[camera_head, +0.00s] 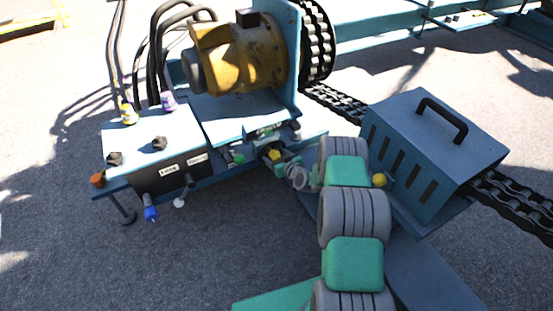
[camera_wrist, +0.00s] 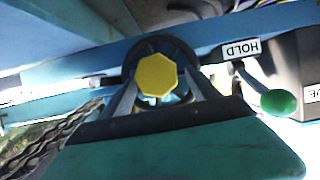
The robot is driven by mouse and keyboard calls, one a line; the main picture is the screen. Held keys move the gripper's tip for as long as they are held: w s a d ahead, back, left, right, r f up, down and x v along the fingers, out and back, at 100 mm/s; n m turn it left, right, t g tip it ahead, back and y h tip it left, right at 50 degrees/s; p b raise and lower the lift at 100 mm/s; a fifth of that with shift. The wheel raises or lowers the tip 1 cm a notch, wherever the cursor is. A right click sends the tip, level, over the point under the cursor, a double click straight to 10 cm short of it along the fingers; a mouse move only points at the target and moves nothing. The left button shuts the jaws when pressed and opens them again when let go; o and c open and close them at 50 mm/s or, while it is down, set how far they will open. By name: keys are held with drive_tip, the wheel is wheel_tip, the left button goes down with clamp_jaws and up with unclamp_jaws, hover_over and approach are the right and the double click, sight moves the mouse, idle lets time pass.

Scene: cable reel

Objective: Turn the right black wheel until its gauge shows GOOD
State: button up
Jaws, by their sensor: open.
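A black wheel (camera_wrist: 181,46) with a yellow eight-sided hub (camera_wrist: 157,75) faces the wrist camera. In the head view the yellow hub (camera_head: 274,155) shows low on the blue machine, just beyond my gripper (camera_head: 284,164). In the wrist view my gripper (camera_wrist: 160,86) is open, with one finger on each side of the hub and in front of the wheel. I cannot tell whether the fingers touch it. I cannot make out a gauge.
A green-knobbed lever (camera_wrist: 278,102) is close right of the wheel, under a HOLD label (camera_wrist: 241,49). A slotted blue chain guard (camera_head: 420,150) stands beside my arm. A yellow motor (camera_head: 240,55) is above. Open pavement (camera_head: 70,250) lies at the front left.

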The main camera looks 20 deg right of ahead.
drive_tip(key=shift+c, duration=0.3)
clamp_jaws()
idle(0.6)
